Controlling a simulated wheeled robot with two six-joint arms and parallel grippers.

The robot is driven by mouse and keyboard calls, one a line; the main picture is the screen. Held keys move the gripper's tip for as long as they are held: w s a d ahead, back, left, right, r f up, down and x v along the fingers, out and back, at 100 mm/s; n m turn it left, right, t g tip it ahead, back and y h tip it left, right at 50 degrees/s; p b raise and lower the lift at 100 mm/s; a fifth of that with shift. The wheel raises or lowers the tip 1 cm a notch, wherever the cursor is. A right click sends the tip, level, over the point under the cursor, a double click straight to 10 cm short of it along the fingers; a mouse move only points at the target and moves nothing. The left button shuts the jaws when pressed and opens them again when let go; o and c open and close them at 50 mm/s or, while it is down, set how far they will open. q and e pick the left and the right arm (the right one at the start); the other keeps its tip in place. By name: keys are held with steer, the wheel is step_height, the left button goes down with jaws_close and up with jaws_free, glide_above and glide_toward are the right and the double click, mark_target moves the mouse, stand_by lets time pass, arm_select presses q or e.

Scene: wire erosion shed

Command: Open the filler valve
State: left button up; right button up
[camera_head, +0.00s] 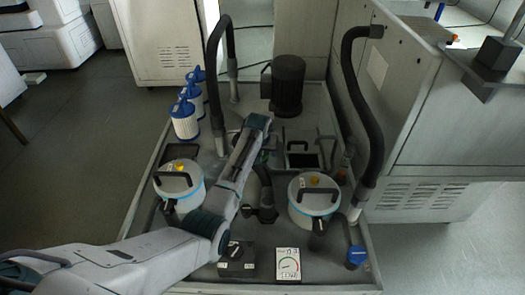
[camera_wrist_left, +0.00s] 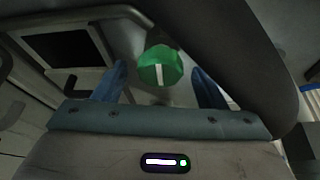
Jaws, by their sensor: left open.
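A green knob (camera_wrist_left: 160,66) with a white line on its face shows in the left wrist view; it looks like the filler valve handle. The white line stands near upright in that view. My left gripper (camera_wrist_left: 158,84) is open, with one blue finger on each side of the knob; I cannot tell if either touches it. In the head view my left gripper (camera_head: 266,150) is low over the middle of the skid, largely hidden by its own arm, and the knob cannot be made out there. My right gripper is not in view.
White lidded canisters (camera_head: 316,197) with black handles stand left and right of my arm. A black motor (camera_head: 287,86) stands behind. Thick black hoses (camera_head: 362,110) rise at both sides. Blue-and-white filters (camera_head: 184,120) line the left edge.

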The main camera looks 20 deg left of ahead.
arm_select(q)
steer(key=shift+r, duration=0.1)
steer(key=c, duration=1)
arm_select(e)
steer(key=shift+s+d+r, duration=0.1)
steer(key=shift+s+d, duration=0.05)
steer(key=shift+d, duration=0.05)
